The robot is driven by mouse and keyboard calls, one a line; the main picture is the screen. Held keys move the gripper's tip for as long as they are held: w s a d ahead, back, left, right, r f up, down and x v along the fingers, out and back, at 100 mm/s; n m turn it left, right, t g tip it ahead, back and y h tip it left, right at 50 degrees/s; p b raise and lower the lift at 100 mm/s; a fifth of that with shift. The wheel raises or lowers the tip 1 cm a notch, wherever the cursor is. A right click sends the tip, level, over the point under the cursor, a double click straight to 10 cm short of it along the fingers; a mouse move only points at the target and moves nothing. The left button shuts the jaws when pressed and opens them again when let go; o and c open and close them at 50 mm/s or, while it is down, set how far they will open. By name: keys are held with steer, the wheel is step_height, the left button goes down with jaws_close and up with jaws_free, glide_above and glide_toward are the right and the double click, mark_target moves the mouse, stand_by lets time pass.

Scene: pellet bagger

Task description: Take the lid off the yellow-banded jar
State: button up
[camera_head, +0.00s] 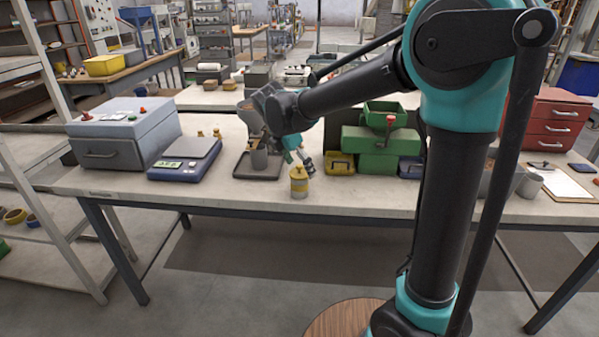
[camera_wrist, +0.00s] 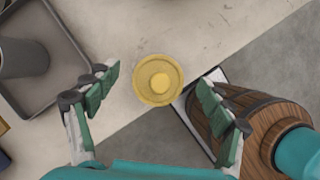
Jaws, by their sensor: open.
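The yellow-banded jar (camera_head: 299,186) stands upright near the front edge of the white table. Its yellow round lid (camera_wrist: 159,80), with a raised knob in the middle, is seen from above in the wrist view and sits on the jar. My gripper (camera_head: 300,160) is open just above the jar, pointing down. In the wrist view my gripper's fingertips (camera_wrist: 159,83) are spread on either side of the lid, with a gap on both sides. No contact shows. The lid hides the jar's body in the wrist view.
A dark tray (camera_head: 258,177) with a grey cup (camera_head: 259,160) lies left of the jar. A blue scale (camera_head: 176,173) stands further left. A yellow bin (camera_head: 340,164) and green boxes (camera_head: 378,162) stand right and behind. The table's front edge is close.

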steer(key=shift+f, duration=0.1)
steer(key=c, duration=0.9)
